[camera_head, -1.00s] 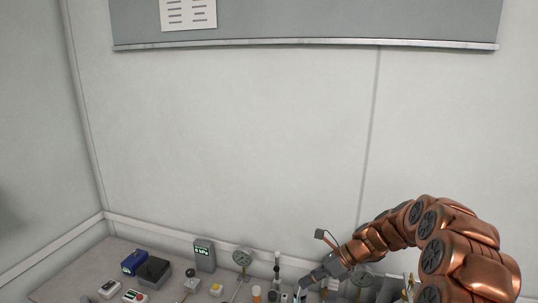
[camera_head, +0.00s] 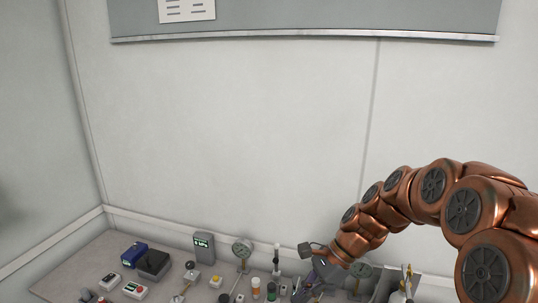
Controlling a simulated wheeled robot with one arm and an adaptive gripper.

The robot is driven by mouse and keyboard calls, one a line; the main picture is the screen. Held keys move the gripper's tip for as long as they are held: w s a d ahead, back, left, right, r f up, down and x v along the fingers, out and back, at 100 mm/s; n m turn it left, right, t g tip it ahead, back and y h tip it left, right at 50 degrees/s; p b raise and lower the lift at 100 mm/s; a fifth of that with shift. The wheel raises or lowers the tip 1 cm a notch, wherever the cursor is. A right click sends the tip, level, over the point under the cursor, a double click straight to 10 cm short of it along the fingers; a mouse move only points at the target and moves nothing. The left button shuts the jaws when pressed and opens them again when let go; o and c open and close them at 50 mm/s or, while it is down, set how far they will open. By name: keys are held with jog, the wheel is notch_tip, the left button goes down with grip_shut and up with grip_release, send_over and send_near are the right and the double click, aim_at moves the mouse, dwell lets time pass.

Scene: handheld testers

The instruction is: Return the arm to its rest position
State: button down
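My copper-coloured arm reaches in from the right side of the head view and bends down toward the table. My gripper (camera_head: 312,283) is at the arm's lower left end, low over the table among small items. It is grey and small in the picture. Its fingertips are hard to make out against the items behind them, so I cannot tell whether it is open, shut or holding something.
The table (camera_head: 75,262) carries several handheld testers and gauges. A blue box (camera_head: 134,251), a black box (camera_head: 153,264), a grey meter with a lit display (camera_head: 203,246) and a round dial gauge (camera_head: 242,250) stand left of my gripper. Another gauge (camera_head: 360,272) is right of it.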

jog(key=s+d+n+h, duration=0.2)
jog(key=s+d+n, duration=0.1)
jog(key=s, duration=0.6)
jog(key=s+d+r+n+h, duration=0.1)
jog(key=s+d+n, duration=0.3)
jog(key=s, duration=0.5)
jog(key=s+d+n+h, duration=0.3)
jog(key=s+n+h, duration=0.1)
jog(key=s+n, duration=0.3)
jog(key=shift+s+d+r+b, duration=0.15)
jog(key=shift+s+d+b, duration=0.15)
jog(key=shift+s, duration=0.85)
